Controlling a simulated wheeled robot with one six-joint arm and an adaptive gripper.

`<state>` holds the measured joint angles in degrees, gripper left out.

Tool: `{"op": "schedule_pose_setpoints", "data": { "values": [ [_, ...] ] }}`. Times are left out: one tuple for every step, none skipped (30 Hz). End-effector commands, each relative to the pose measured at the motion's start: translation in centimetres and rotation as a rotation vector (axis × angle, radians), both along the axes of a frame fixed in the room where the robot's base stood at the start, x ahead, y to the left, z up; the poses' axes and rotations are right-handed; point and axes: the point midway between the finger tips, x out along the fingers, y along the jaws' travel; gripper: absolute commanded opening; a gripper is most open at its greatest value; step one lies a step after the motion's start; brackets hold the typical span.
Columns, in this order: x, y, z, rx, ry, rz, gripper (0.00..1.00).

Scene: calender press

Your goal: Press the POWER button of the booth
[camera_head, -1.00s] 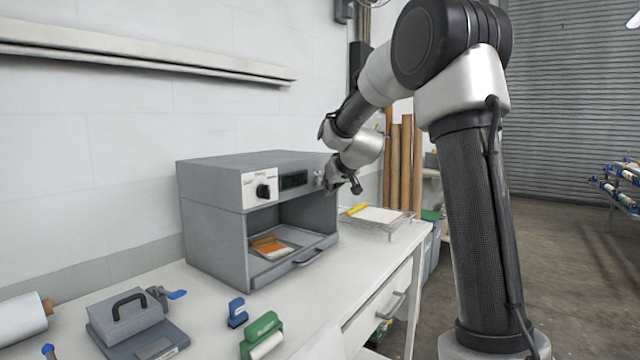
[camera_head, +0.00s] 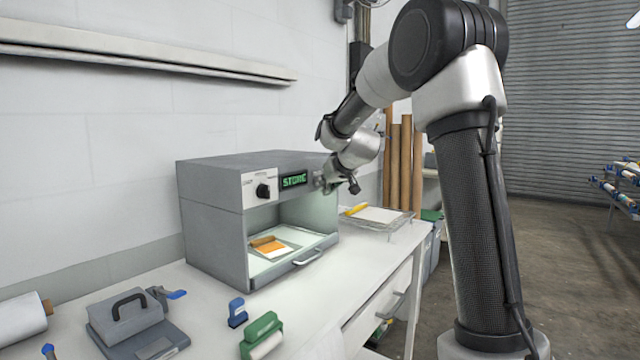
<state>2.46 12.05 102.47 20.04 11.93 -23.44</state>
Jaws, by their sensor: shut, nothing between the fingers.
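The booth (camera_head: 215,225) is a grey box with an open front on the white bench. Its display (camera_head: 294,181) is lit with green letters, and its inside is bright. A black knob (camera_head: 263,191) sits on the white panel left of the display. My gripper (camera_head: 322,183) is shut at the right end of the booth's front panel, its tip at or very near the panel. The POWER button is not clearly visible; my gripper covers that part of the panel. I cannot tell whether the tip touches it. An orange and white piece (camera_head: 270,246) lies inside the booth.
The booth's tray handle (camera_head: 308,258) juts out at the front. A wire rack (camera_head: 378,220) with a yellow-handled tool stands to the right. A green roller (camera_head: 262,335), a blue tool (camera_head: 237,312) and a grey press (camera_head: 130,320) lie in front. Brown rolls (camera_head: 405,165) stand behind.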

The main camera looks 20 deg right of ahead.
Motion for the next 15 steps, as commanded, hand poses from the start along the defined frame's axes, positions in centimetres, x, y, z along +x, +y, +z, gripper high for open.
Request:
{"op": "schedule_pose_setpoints", "data": {
  "values": [
    [-0.18,-0.13,0.1,0.0,-0.001,0.0,0.0],
    [-0.29,-0.19,0.12,0.001,-0.002,-0.001,0.0],
    [-0.41,-0.27,0.13,0.001,-0.002,-0.001,0.0],
    [-0.48,-0.3,0.12,0.0,-0.001,0.0,0.0],
    [-0.51,-0.32,0.11,0.0,-0.001,0.0,0.0],
    [-0.51,-0.32,0.09,0.0,-0.001,0.0,0.0],
    [-0.52,-0.32,0.08,0.0,-0.001,0.0,0.0],
    [-0.51,-0.31,0.07,0.0,-0.001,0.0,0.0],
    [-0.51,-0.31,0.07,0.0,-0.001,0.0,0.0],
    [-0.52,-0.32,0.07,0.0,-0.001,0.0,0.0],
    [-0.52,-0.33,0.07,0.0,-0.001,0.0,0.0],
    [-0.59,-0.38,0.07,0.0,-0.001,0.0,0.0],
    [-0.69,-0.48,0.07,-0.001,0.0,-0.001,0.0],
    [-0.85,-0.61,0.08,0.001,0.0,-0.002,0.0],
    [-1.15,-0.85,0.06,0.0,0.0,-0.003,0.0]
  ]
}}
